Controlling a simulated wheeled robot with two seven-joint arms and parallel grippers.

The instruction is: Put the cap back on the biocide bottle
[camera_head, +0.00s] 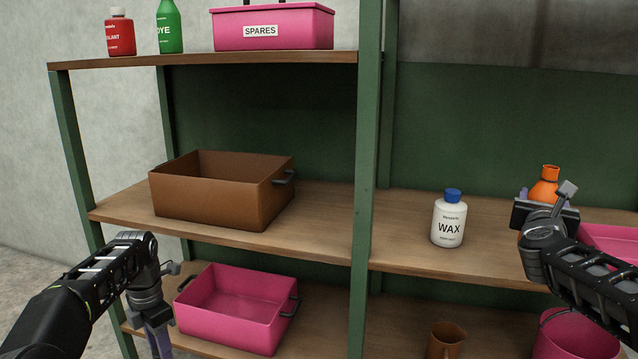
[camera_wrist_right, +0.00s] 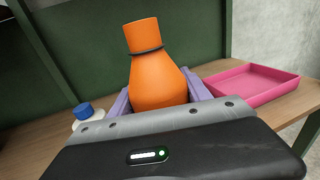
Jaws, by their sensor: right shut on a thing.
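An orange bottle (camera_head: 543,188) is at the right on the middle shelf level, partly hidden by my right gripper (camera_head: 545,198). In the right wrist view the bottle (camera_wrist_right: 158,80) stands between the purple fingers, which are shut on its body. An orange cap-like top (camera_wrist_right: 141,36) sits above a thin dark ring at its neck. Its label is hidden, so I cannot read whether it is the biocide. I cannot tell whether its base touches the shelf. My left gripper (camera_head: 158,342) hangs low at the left, beside a pink bin; its fingertips are cut off. No loose cap shows.
A white WAX bottle (camera_head: 449,222) with a blue cap stands left of the orange bottle. A pink tray (camera_wrist_right: 252,88) lies beside it. A brown bin (camera_head: 215,205), a pink bin (camera_head: 237,318) and a green post (camera_head: 368,150) are further left. Shelf between post and WAX is clear.

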